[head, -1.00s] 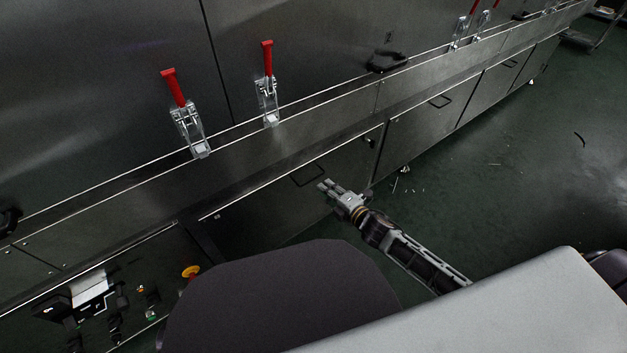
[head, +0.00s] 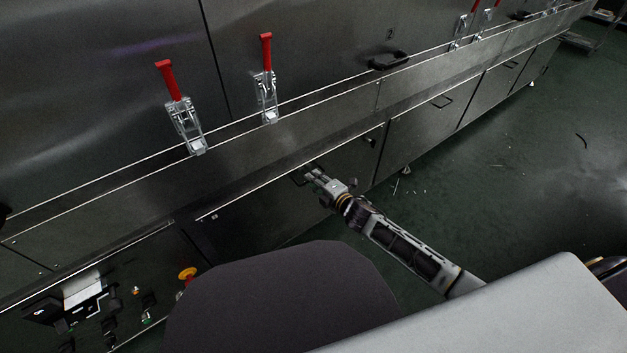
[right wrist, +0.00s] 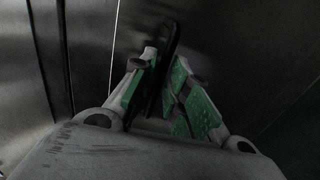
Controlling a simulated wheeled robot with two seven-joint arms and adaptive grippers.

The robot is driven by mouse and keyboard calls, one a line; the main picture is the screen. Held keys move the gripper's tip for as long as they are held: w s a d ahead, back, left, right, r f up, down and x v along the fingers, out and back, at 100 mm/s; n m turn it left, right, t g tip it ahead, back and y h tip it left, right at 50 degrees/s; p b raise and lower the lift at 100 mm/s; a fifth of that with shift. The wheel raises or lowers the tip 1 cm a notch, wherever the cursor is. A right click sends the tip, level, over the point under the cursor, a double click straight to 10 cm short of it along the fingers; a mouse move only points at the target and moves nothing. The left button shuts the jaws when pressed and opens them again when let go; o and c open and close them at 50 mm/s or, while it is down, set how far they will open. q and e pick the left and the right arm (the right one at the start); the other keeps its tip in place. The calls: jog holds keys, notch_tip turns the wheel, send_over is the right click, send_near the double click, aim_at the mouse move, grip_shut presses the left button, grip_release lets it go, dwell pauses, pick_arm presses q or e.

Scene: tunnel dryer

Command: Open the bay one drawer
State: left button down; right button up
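The bay one drawer (head: 262,206) is a dark metal front low in the machine, beside the control panel. It looks flush with the machine face. Its dark bar handle (head: 297,178) is partly hidden by my right gripper (head: 312,177). In the right wrist view the handle (right wrist: 171,42) runs between the two green-padded fingers of my right gripper (right wrist: 164,68). The fingers are apart on either side of it. A small gap seems to show; firm contact cannot be made out. My left gripper is not in view.
A control panel with buttons (head: 95,305) lies at lower left. Red-handled clamps (head: 172,82) and a black handle (head: 389,61) stand on the panels above. More drawer fronts (head: 425,115) continue to the right. The green floor (head: 500,190) is mostly clear.

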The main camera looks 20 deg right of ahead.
jog(key=shift+w+a+f, duration=0.1)
jog(key=shift+w+a, duration=0.05)
jog(key=shift+w, duration=0.3)
jog(key=shift+c, duration=0.2)
grip_shut()
